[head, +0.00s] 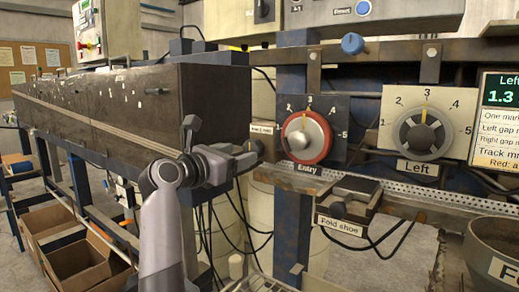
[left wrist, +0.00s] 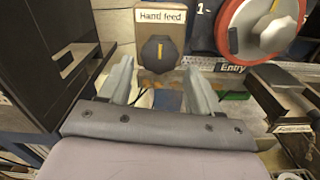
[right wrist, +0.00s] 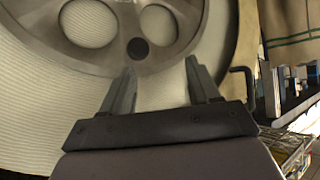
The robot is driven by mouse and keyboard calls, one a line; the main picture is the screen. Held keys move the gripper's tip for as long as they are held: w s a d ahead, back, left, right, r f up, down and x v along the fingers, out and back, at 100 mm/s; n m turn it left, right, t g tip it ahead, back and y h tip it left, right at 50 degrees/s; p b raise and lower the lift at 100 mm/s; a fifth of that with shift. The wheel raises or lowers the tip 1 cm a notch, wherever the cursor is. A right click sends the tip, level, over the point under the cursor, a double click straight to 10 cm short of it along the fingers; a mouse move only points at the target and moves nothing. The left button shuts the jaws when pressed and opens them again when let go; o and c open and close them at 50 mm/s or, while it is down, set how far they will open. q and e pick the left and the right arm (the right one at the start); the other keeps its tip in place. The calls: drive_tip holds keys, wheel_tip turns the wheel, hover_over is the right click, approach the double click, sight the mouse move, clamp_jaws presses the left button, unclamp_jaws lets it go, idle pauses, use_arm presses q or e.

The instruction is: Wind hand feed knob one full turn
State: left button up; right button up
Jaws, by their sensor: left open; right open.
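The hand feed knob is a dark, many-sided knob with a yellow mark (left wrist: 158,53), on a brown box under a "Hand feed" label (left wrist: 162,16) in the left wrist view. The mark looks nearly upright, tilted slightly right. In the head view the knob's box (head: 266,146) is small and partly behind my left gripper (head: 236,160). My left gripper's two fingers (left wrist: 158,78) are spread, with the knob showing beyond and between their tips; contact cannot be told. My right gripper (right wrist: 160,70) is open and empty, in front of a large pale roll with a grey spoked hub (right wrist: 140,48).
Right of the knob are the red-ringed Entry dial (head: 307,137) and the grey Left dial (head: 422,134). The fold shoe (head: 350,198) juts out below them. A long dark machine housing (head: 130,100) runs along the left. Black cables (head: 243,225) hang beneath.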

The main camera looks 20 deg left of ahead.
sight(250, 150)
use_arm(q)
drive_tip(key=shift+p+x, duration=0.45)
drive_tip(key=shift+x, duration=2.85)
drive_tip(key=shift+f, duration=0.1)
drive_tip(key=c, duration=0.8)
